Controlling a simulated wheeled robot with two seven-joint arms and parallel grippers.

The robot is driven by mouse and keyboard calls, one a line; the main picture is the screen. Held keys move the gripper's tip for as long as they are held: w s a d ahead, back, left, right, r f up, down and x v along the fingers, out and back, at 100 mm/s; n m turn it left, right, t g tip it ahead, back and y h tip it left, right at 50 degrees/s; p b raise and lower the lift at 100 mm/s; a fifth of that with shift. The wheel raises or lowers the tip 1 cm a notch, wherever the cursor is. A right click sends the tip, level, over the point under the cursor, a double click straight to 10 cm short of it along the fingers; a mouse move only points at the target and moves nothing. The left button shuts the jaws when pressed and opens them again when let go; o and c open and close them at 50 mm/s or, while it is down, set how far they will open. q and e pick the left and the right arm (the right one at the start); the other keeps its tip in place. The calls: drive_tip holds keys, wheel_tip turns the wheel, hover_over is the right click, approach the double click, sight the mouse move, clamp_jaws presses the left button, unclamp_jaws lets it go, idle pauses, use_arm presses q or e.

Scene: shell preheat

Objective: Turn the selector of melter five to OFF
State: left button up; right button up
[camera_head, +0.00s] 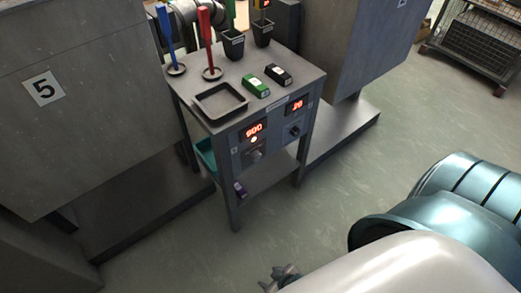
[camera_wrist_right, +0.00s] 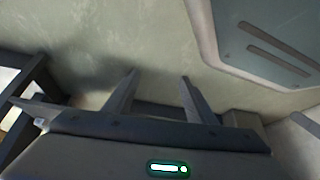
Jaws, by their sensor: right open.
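The large grey melter with the "5" plate (camera_head: 43,88) stands at the left. Beside it a control stand has a front panel with two red displays. The left display (camera_head: 254,130) reads about 900, with a small lit lamp under it. The left selector (camera_head: 255,155) is below that lamp, on the side nearer melter five; its setting is too small to read. A second selector (camera_head: 295,131) sits under the right display (camera_head: 297,106), which reads about 20. My right gripper (camera_head: 283,273) is low at the front, well apart from the panel; its open, empty fingers show in the right wrist view (camera_wrist_right: 157,88).
The stand top holds a black tray (camera_head: 220,101), a green block (camera_head: 255,87), a black block (camera_head: 278,75), two dark cups, and a blue (camera_head: 166,30) and a red (camera_head: 206,38) upright handle. A wire crate (camera_head: 478,42) is at the back right. The floor before the stand is clear.

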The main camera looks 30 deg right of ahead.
use_arm(q)
drive_tip(key=w+d+r+t+h+b, duration=0.2)
drive_tip(key=w+d+r+t+b, duration=0.2)
drive_tip(key=w+d+r+b, duration=0.5)
use_arm(e)
drive_tip(key=w+d+r+m+t+b, duration=0.1)
drive_tip(key=w+d+r+t, duration=0.3)
drive_tip(key=d, duration=0.3)
drive_tip(key=w+d+r+m+t+b, duration=0.1)
drive_tip(key=w+d+r+m+t, duration=0.15)
drive_tip(key=w+d, duration=0.45)
use_arm(q)
wheel_tip(320, 180, up, 15)
drive_tip(key=t+h+b, duration=0.2)
drive_tip(key=t+b, duration=0.1)
drive_tip(key=b, duration=0.6)
drive_tip(key=shift+s+r+m+t, duration=0.2)
drive_tip(key=shift+s+m+t, duration=0.1)
drive_tip(key=shift+t, duration=0.1)
use_arm(e)
drive_tip(key=w+d+r+t, duration=0.1)
drive_tip(key=d+r+t, duration=0.1)
drive_tip(key=r, duration=0.8)
drive_tip(key=w+d+r+t+y, duration=0.1)
drive_tip(key=d+r+t, duration=0.2)
drive_tip(key=r, duration=0.7)
drive_tip(key=shift+w+n+t, duration=0.35)
drive_tip(key=shift+w+t, duration=0.05)
drive_tip(key=shift+t, duration=0.05)
